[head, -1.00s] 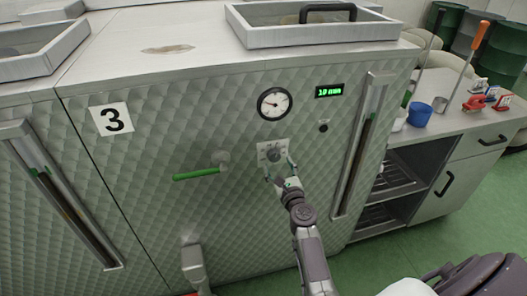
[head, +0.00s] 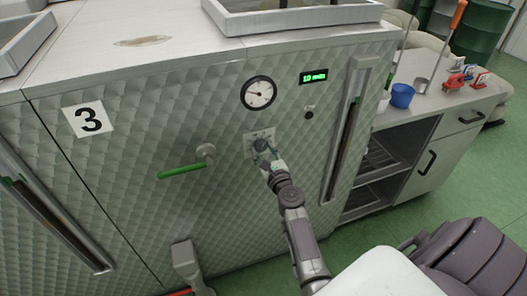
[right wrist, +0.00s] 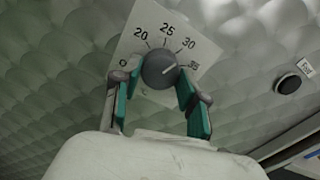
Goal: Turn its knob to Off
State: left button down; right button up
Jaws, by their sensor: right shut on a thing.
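The round dark grey knob (head: 262,146) sits on a light square plate (head: 249,147) on the quilted metal front of unit 3. In the right wrist view the knob (right wrist: 160,69) has a white pointer line aimed up and right, close to 35. The plate (right wrist: 150,30) shows 20, 25, 30 and 35 around the knob, plus a mark at the left that looks like O. My right gripper (head: 265,155) has its green-padded fingers on both sides of the knob and is shut on it, as the right wrist view also shows (right wrist: 157,86). My left gripper is out of view.
A dial gauge (head: 259,93) and a green display (head: 314,77) are above the knob, with a small black button (head: 309,115) to the right. A green-handled lever (head: 182,171) juts out left. A vertical bar handle (head: 347,130) stands right.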

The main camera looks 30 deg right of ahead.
jog(key=n, duration=0.3)
jog(key=shift+n, duration=0.4)
jog(key=n, duration=0.3)
jog(key=shift+r+n, duration=0.1)
jog(key=shift+n, duration=0.2)
jog(key=n, duration=0.3)
jog(key=shift+d+r+n, duration=0.1)
jog(key=shift+n, duration=0.2)
jog(key=n, duration=0.3)
jog(key=shift+n+p, duration=0.3)
jog(key=n+p, duration=0.1)
jog(key=n, duration=0.2)
jog(key=shift+r+n, duration=0.1)
jog(key=shift+n, duration=0.2)
jog(key=n+p, duration=0.1)
jog(key=n, duration=0.2)
jog(key=shift+n, duration=0.4)
jog(key=n+p, duration=0.1)
jog(key=n, duration=0.4)
jog(key=shift+n, duration=0.4)
